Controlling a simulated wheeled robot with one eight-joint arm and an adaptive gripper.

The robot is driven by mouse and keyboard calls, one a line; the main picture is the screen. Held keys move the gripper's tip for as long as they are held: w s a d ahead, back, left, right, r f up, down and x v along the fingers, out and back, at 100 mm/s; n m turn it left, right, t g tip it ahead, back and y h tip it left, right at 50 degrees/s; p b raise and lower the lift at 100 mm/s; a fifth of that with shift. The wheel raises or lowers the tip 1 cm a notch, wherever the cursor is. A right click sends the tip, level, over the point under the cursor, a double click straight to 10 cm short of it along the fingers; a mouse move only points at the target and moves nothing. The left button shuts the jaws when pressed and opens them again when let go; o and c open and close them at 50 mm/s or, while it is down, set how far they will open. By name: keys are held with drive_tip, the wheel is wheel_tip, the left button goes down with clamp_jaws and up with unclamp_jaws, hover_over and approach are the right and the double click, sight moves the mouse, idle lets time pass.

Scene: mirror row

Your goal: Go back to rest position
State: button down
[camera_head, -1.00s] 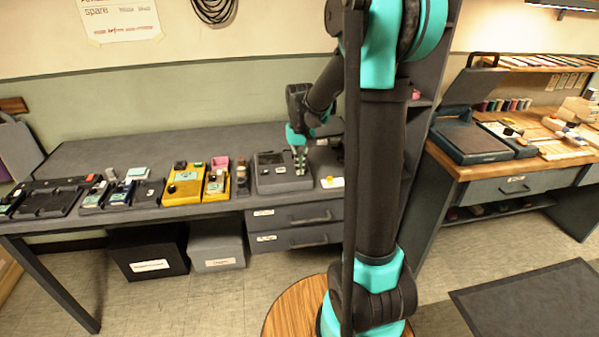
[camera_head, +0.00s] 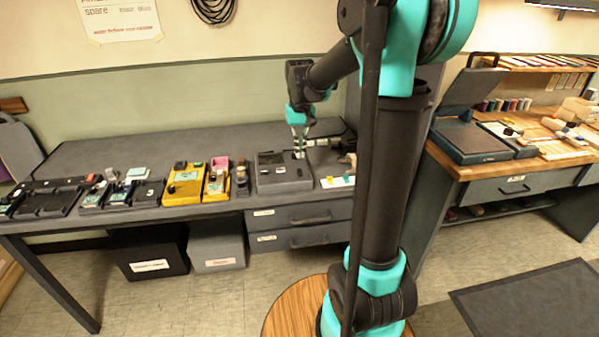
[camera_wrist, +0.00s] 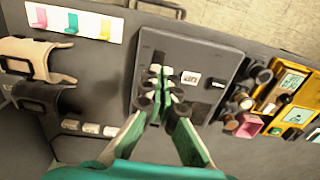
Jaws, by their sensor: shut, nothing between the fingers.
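My gripper (camera_head: 299,154) is above the grey box-shaped device (camera_head: 270,185) on the long dark table. Its fingers are together with nothing between them. In the wrist view the green fingers (camera_wrist: 163,90) point down over the same grey device (camera_wrist: 205,58), and they hide part of its top. A gap between fingertips and device seems to show in the head view, but its size is hard to tell. My arm rises on the right of the head view and bends left to the gripper.
Left of the device on the table (camera_head: 130,160) stand yellow units (camera_head: 183,187) and dark trays (camera_head: 50,200). A white card with coloured tabs (camera_head: 338,182) lies to its right; two hooked holders (camera_wrist: 35,60) are near it. A wooden workbench (camera_head: 540,150) stands right.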

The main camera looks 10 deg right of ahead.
idle(0.3)
drive_tip(key=s+d+f+t, duration=0.2)
drive_tip(key=s+f, duration=0.4)
drive_tip(key=s, duration=0.5)
drive_tip(key=s+d+f+t, duration=0.2)
drive_tip(key=s+f, duration=0.3)
drive_tip(key=s, duration=0.6)
drive_tip(key=shift+f, duration=0.35)
